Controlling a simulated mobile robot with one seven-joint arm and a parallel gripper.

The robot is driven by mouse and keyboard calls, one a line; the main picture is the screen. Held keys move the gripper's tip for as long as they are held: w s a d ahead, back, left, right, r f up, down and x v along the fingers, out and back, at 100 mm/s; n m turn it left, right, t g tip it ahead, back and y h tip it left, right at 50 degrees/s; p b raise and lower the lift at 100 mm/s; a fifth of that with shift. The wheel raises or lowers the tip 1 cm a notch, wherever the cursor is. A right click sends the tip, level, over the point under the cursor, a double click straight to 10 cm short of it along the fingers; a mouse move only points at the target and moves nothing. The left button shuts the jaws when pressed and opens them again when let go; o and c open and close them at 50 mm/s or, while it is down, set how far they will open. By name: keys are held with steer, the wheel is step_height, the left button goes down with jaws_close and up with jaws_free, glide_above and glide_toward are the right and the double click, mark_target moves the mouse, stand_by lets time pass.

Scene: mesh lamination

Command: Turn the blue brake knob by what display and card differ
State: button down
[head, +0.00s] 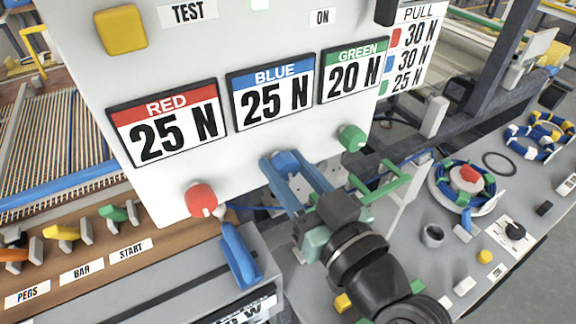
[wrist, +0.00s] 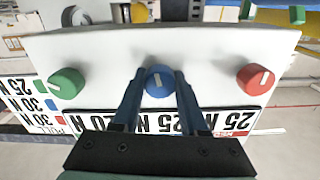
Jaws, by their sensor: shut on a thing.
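The blue brake knob (head: 286,160) sits on the white panel's lower edge, between the red knob (head: 201,199) and the green knob (head: 352,138). My gripper (head: 282,166) is shut on the blue knob, one finger on each side. In the wrist view the blue knob (wrist: 160,81) shows between the fingers, its pale mark near upright in the picture. The blue display (head: 272,92) reads 25 N, the red display (head: 167,124) 25 N and the green display (head: 353,74) 20 N. The PULL card (head: 410,45) lists red 30 N, blue 30 N, green 25 N.
A yellow button (head: 121,29) is on the panel's upper left. Left below is a wooden ledge with coloured pegs and a START label (head: 130,250). A grey bench at right holds a cable spool (head: 467,187). A blue handle (head: 240,256) stands below the red knob.

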steer(key=shift+m, duration=0.3)
steer(key=m+p, duration=0.1)
steer(key=m, duration=0.1)
steer(key=shift+r+m, duration=0.1)
steer(key=shift+m, duration=0.3)
steer(key=shift+m+p, duration=1)
steer(key=shift+m, duration=1)
steer(key=shift+c, duration=2.2)
jaws_free()
steer(key=b+v, duration=0.3)
steer(key=v, duration=1)
